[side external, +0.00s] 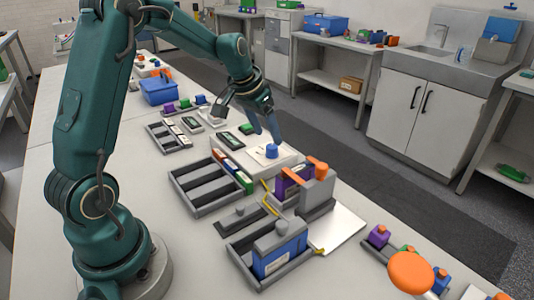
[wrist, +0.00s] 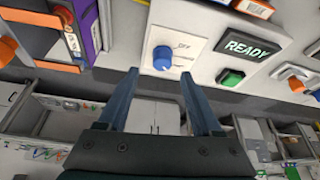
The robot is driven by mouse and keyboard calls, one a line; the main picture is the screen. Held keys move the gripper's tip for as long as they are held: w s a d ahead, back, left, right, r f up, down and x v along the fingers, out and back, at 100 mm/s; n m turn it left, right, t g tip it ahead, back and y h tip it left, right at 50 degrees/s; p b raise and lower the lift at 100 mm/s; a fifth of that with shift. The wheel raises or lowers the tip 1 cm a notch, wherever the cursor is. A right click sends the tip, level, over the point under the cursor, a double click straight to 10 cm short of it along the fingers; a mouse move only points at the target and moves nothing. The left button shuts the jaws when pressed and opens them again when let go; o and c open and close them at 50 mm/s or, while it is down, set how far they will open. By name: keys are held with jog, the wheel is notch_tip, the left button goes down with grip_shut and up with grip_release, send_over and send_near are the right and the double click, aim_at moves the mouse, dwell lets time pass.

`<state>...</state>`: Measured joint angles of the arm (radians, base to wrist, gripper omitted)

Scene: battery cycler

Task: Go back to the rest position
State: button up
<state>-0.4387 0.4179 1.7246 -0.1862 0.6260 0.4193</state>
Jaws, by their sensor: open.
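My gripper (side external: 250,118) hangs over the control panel (side external: 286,160) with its fingers apart and nothing between them. In the wrist view my gripper (wrist: 159,75) shows two blue-grey fingers, spread wide. The blue rotary knob (side external: 272,151) stands on the white plate of the panel, close to one fingertip in the side view. In the wrist view the knob (wrist: 162,57) appears just beyond the gap between the fingertips, with an OFF label near it. Contact between finger and knob cannot be made out.
A READY display (wrist: 251,46) and green button (wrist: 230,78) are beside the knob. A purple battery (side external: 290,184) sits in a grey holder with orange parts. A blue battery (side external: 280,258), slotted tray (side external: 188,205) and blue box (side external: 158,92) are also on the bench.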

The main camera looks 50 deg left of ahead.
jog(key=s+d+r+m+t, duration=0.25)
jog(key=s+d+r, duration=0.45)
jog(key=d+r, duration=0.4)
jog(key=s+d+f, duration=0.1)
jog(key=s+f, duration=0.1)
jog(key=s, duration=0.4)
jog(key=s+d+f+g, duration=0.1)
jog(key=s+d+f, duration=0.1)
jog(key=s, duration=0.5)
jog(key=shift+s+f+n+h, duration=0.3)
jog(key=shift+f+n+h, duration=0.1)
jog(key=shift+f, duration=0.15)
